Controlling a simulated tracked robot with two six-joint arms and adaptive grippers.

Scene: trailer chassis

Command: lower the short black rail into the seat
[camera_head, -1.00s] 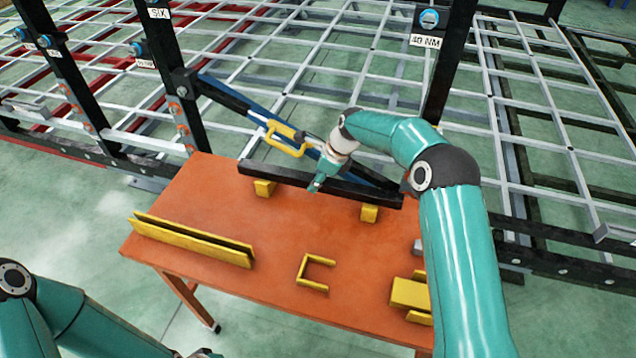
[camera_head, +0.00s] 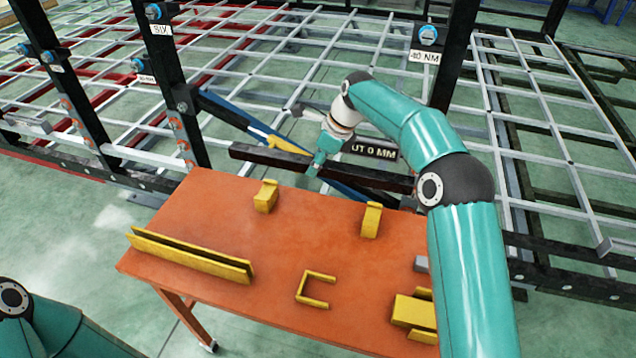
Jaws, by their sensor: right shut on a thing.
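The short black rail (camera_head: 265,156) is level-looking and raised, seen over the back edge of the orange table. My right gripper (camera_head: 316,166) comes down on the rail's middle and is shut on it. Two yellow rests (camera_head: 265,197) (camera_head: 371,221) stand empty on the table in front of the rail. I cannot tell which place is the seat. The rail partly covers a blue diagonal bar (camera_head: 240,117) behind it. My left arm shows only at the lower left corner; its gripper is out of view.
The orange table (camera_head: 235,220) carries a long yellow channel (camera_head: 190,256), a yellow U-shaped bracket (camera_head: 312,290) and a yellow block (camera_head: 412,312). Black chassis posts (camera_head: 168,80) (camera_head: 445,60) rise behind it. A black "UT 0 MM" label (camera_head: 374,150) shows behind the rail.

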